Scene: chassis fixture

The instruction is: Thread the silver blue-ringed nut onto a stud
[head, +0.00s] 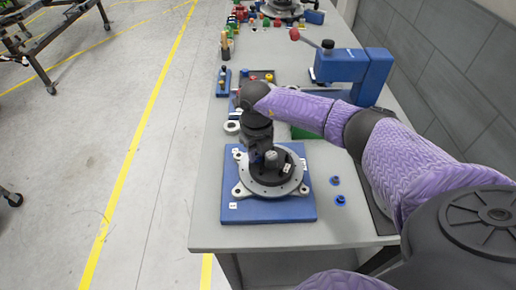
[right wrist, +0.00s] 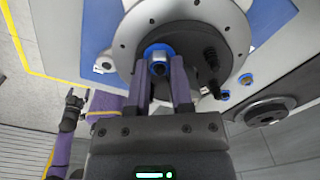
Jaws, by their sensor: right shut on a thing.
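The chassis fixture is a blue board (head: 235,212) carrying a silver flange (head: 262,190) with a black disc (right wrist: 202,48). My right gripper (right wrist: 160,92) is over the disc, fingers pointing at it. It is shut on the silver blue-ringed nut (right wrist: 158,50), whose blue ring shows between the fingertips. The fingers and nut hide what lies beneath, so I cannot tell whether it touches a stud. A dark threaded stud (right wrist: 211,58) stands free on the disc to the right. My left gripper (right wrist: 76,97) shows small in the right wrist view, apart from the fixture, its fingers spread.
Two blue-ringed nuts (head: 335,181) (head: 340,200) lie on the grey table (head: 285,235) right of the board. A blue press (head: 372,75) with a red-knobbed lever stands behind. Trays and small parts (head: 262,76) lie farther back. The table's front strip is clear.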

